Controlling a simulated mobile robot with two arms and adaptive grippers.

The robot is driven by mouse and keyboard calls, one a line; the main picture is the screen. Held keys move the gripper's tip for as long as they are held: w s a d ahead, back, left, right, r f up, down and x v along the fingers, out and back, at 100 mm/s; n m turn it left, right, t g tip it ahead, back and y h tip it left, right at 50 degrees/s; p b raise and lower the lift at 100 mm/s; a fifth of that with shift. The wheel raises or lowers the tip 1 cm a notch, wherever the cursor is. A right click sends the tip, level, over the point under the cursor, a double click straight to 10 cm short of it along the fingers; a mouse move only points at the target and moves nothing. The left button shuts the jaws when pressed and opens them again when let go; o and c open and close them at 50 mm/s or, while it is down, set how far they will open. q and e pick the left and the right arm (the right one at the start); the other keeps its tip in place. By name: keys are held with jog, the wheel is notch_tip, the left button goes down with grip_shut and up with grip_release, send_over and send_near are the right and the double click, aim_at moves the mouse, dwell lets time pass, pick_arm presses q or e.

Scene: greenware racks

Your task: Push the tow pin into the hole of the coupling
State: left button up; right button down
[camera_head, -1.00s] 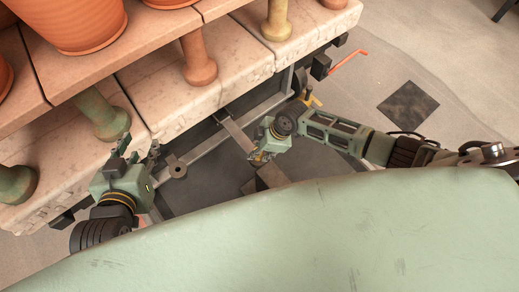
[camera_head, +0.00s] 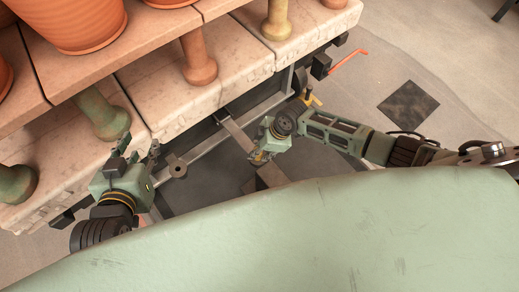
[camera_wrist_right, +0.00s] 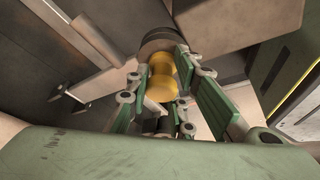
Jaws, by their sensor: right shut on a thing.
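My right gripper (camera_head: 258,158) points down beside the end of a grey bar (camera_head: 238,135) under the rack. In the right wrist view its fingers (camera_wrist_right: 167,88) are shut on the yellow, spool-shaped tow pin (camera_wrist_right: 161,78). A dark round piece (camera_wrist_right: 160,42) is right at the pin's far end; it may be part of the coupling. I cannot tell whether the pin sits in the hole. A brown block (camera_head: 270,177) lies just below the gripper in the head view, partly hidden by my green body. My left gripper (camera_head: 140,152) is open and empty at the rack's edge.
The rack's pale slabs (camera_head: 190,95) carry terracotta pots (camera_head: 75,25) and spool-shaped posts (camera_head: 198,65). An orange lever (camera_head: 348,62) sticks out right of the rack.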

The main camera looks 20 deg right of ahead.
jog(key=c, duration=1.5)
grip_release()
jog(key=shift+o, duration=0.2)
jog(key=shift+r, duration=0.1)
jog(key=v, duration=1.2)
